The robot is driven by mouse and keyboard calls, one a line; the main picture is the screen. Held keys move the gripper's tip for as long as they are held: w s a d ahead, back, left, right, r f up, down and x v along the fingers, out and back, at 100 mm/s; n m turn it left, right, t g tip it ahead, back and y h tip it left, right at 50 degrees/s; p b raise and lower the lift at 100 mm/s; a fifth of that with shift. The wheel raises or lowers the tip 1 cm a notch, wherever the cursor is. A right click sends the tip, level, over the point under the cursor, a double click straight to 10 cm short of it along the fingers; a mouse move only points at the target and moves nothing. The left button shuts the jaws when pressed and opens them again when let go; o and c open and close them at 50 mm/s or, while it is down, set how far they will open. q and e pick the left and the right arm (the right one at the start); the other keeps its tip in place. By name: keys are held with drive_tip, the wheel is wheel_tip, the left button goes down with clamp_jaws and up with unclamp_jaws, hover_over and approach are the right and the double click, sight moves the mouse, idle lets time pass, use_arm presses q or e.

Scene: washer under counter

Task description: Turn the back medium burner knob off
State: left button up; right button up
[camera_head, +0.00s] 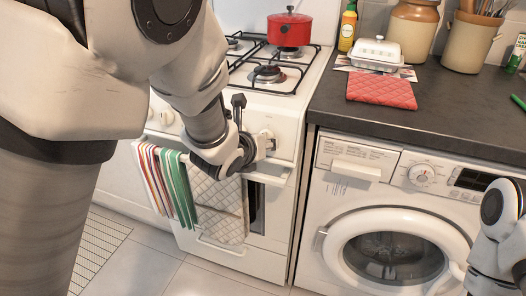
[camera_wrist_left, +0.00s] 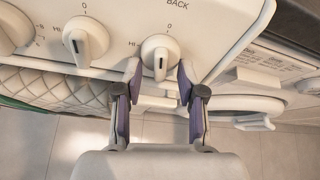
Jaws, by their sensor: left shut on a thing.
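The stove's white control knob (camera_wrist_left: 160,52) under the "BACK" label shows in the left wrist view, with a "0" above it and "HI" to its left. A dark strip shows on the lower part of its raised grip. My left gripper (camera_wrist_left: 161,72) has one finger on each side of this knob and is shut on it. In the head view my left gripper (camera_head: 257,146) is at the right end of the stove's front panel, and my wrist hides the knobs beside it. My right arm shows at the lower right, but its gripper is out of view.
Another knob (camera_wrist_left: 86,40) is left of the fingers. Striped and quilted towels (camera_head: 219,208) hang on the oven handle below. A red pot (camera_head: 289,29) stands on the stove. The washer (camera_head: 326,215) and dark counter (camera_head: 445,110) are to the right.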

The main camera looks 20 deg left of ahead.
use_arm(q)
drive_tip(key=shift+m+y+b, duration=0.4)
drive_tip(key=shift+m+b, duration=0.7)
drive_tip(key=o, duration=1.1)
wheel_tip(320, 180, up, 10)
